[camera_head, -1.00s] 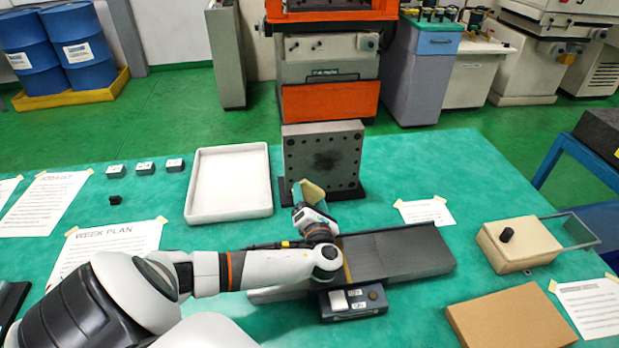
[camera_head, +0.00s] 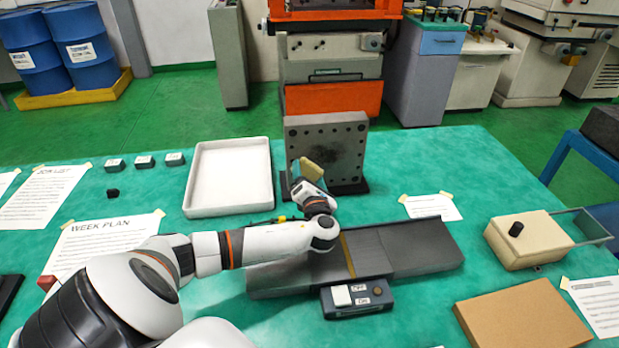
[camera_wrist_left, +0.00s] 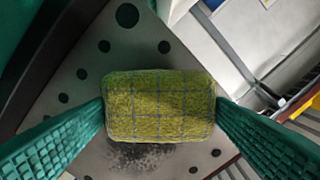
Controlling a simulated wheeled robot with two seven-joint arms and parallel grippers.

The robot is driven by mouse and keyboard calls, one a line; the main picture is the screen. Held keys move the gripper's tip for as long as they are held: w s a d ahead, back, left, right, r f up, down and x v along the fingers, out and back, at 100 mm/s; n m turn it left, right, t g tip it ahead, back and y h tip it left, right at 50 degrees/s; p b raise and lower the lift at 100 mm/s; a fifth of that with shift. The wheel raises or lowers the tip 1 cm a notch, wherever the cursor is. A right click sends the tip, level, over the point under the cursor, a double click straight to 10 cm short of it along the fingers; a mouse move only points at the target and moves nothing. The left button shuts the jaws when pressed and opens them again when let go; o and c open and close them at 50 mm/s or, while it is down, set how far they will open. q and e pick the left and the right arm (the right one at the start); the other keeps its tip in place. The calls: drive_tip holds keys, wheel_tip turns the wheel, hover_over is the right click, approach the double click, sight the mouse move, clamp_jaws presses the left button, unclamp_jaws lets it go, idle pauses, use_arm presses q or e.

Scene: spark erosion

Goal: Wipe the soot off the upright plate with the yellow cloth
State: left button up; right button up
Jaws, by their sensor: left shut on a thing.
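The upright grey plate (camera_head: 347,142), with holes along its edges, stands on a dark base at the back middle of the table. A dull grey soot patch (camera_head: 328,156) is on its face. The soot also shows in the left wrist view (camera_wrist_left: 140,158), just below the cloth. My left gripper (camera_head: 306,179) is shut on the yellow cloth pad (camera_wrist_left: 160,105), which has a grid of lines. The pad is in front of the plate's left part in the head view; I cannot tell whether it touches. My right gripper is not in view.
A white tray (camera_head: 203,212) lies left of the plate. A long grey rail (camera_head: 420,252) and a switch box (camera_head: 357,299) lie in front. A beige box (camera_head: 525,245) and a cardboard box (camera_head: 520,318) are at the right. Green table is clear right of the plate.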

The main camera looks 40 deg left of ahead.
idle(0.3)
use_arm(q)
drive_tip(key=shift+x, duration=0.9)
drive_tip(key=shift+w, duration=0.1)
